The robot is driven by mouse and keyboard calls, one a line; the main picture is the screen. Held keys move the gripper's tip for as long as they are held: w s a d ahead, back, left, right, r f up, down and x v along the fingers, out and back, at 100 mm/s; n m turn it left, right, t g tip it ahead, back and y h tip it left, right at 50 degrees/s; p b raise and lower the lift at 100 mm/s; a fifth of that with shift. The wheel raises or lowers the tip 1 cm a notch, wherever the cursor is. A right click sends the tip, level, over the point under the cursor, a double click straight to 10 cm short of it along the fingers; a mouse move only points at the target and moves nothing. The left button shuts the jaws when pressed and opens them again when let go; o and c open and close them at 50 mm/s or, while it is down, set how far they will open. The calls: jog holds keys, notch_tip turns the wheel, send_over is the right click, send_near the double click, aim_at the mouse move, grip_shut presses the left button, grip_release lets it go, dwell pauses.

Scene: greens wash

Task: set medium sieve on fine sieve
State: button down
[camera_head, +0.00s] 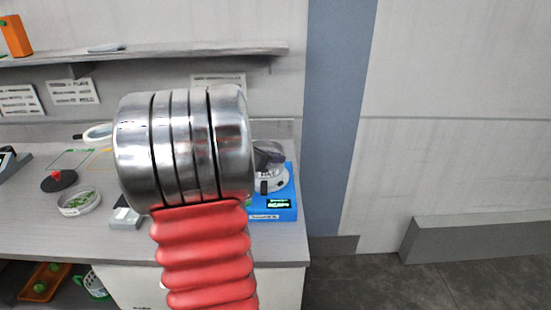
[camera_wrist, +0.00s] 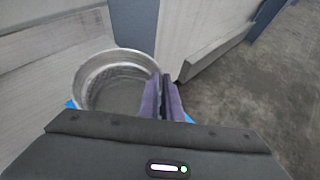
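A round steel sieve (camera_wrist: 88,72) with a grey mesh floor fills the left middle of the wrist view. My gripper (camera_wrist: 161,82) has its two purple fingers close together at the sieve's right wall, one inside and one outside, and appears shut on it. In the head view part of a grey round sieve (camera_head: 272,147) shows above a white round device on a blue base. My arm hides much of this spot. I cannot tell medium from fine, whether a second sieve lies beneath, or whether the sieves touch.
The blue base (camera_head: 285,213) with a lit display stands at the right end of the grey counter (camera_head: 30,220). A dish of greens (camera_head: 78,202), a black disc with a red knob (camera_head: 59,179) and a shelf (camera_head: 150,52) are to the left. Floor is clear to the right.

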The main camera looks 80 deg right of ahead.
jog(key=c, duration=1.9)
grip_release()
jog(key=shift+o, duration=0.2)
jog(key=v, duration=1.3)
jog(key=shift+w+a+r, duration=0.15)
jog(key=shift+a, duration=0.15)
